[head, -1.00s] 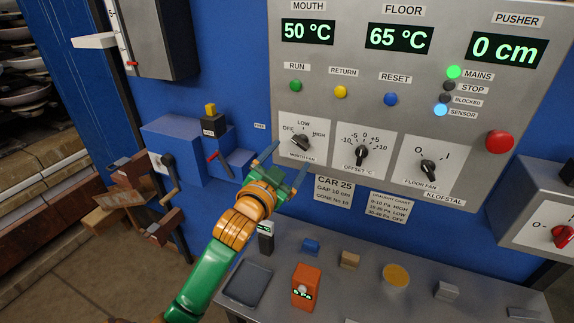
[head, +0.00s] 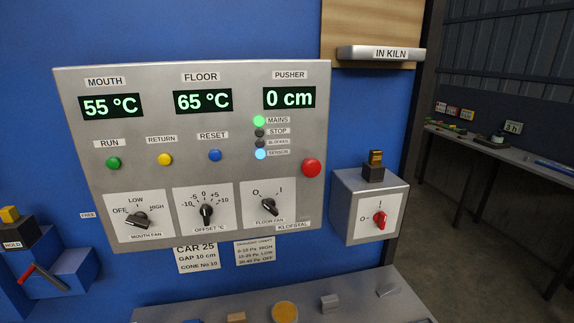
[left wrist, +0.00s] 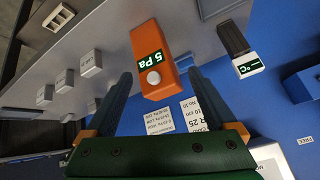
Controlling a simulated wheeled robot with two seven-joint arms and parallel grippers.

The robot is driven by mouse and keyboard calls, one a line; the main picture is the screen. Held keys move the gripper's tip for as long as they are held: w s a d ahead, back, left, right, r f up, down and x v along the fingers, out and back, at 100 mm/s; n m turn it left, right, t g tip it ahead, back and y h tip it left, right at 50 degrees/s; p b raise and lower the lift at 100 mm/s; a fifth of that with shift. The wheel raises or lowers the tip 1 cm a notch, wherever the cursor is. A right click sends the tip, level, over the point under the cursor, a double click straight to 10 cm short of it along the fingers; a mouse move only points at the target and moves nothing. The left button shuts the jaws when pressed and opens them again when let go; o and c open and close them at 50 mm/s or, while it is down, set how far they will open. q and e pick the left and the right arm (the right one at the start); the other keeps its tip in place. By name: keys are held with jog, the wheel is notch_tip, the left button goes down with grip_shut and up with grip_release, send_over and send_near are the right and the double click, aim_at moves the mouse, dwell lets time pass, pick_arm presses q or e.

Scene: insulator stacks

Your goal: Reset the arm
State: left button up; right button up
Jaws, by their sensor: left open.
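My left gripper (left wrist: 160,76) is open in the left wrist view, its two dark fingers spread apart with nothing held between them. Past the fingertips stands an orange meter (left wrist: 150,38) reading 5 Pa. My left arm is out of the head view. The grey control panel (head: 240,180) fills the left half of the head view. Its displays read mouth 55 °C, floor 65 °C and pusher 0 cm. The mains and sensor lamps glow. My right gripper is in neither view.
A grey switch box (head: 345,190) with a red knob (head: 379,220) is right of the panel. A blue block with a red lever (head: 30,272) stands at far left. The bench (head: 370,305) below holds small blocks and a round yellow-topped item (head: 285,311). Open floor lies at right.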

pick_arm(q)
jog(key=s+d+f+g+h, duration=0.1)
jog(key=s+d+f+g, duration=0.4)
jog(key=s, duration=0.5)
jog(key=s+f+b, duration=0.2)
jog(key=s+f, duration=0.1)
jog(key=f, duration=1.8)
jog(key=s+a+f+g+b, duration=0.1)
jog(key=s+a+f, duration=0.1)
jog(key=s+f, duration=0.7)
jog(key=shift+s+a+g, duration=0.3)
jog(key=shift+s+a, duration=0.1)
jog(key=shift+s, duration=0.7)
